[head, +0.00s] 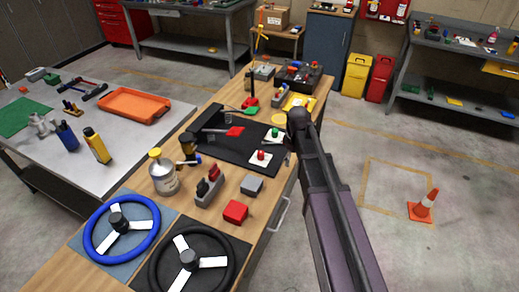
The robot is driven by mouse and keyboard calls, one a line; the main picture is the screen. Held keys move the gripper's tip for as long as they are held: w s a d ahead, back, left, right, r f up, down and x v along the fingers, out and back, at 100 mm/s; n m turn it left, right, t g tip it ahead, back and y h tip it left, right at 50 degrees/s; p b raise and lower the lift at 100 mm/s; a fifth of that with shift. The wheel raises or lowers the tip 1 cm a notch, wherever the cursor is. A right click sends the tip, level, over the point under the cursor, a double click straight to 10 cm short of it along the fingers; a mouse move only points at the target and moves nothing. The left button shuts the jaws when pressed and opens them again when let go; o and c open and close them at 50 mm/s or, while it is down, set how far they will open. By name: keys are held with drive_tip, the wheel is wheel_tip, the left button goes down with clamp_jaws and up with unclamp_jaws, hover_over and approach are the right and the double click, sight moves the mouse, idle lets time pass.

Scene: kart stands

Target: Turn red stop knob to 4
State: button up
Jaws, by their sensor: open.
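A red knob (261,155) stands on a small white plate at the near right part of a black mat (228,146) on the wooden bench. Any numbers on its plate are too small to read. A green knob (275,132) on a similar white plate is just behind it. My arm reaches in from the lower right. My gripper (289,144) is open and small in the head view, by the bench's right edge, to the right of both knobs and apart from the red one. My arm partly hides its fingers.
A red-headed tool (234,132) lies on the mat. A tin (162,177), a grey box (251,186), a red box (235,212) and two steering wheels (122,226) stand nearer. A black tray (297,78) is farther back.

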sight(261, 152)
drive_tip(key=w+a+r+n+p, duration=0.3)
drive_tip(key=w+a+r+n, duration=0.1)
drive_tip(key=w+a+n, duration=0.4)
drive_tip(key=w+a, duration=0.2)
drive_tip(key=a, duration=0.2)
drive_tip(key=shift+w+a+r+p, duration=0.2)
drive_tip(key=shift+w+r+p, duration=0.1)
drive_tip(key=shift+w, duration=0.05)
drive_tip(key=shift+f, duration=0.1)
wheel_tip(261, 152, down, 14)
drive_tip(key=b, duration=1.3)
drive_tip(key=shift+r+b, duration=0.2)
drive_tip(key=shift+b, duration=0.2)
clamp_jaws()
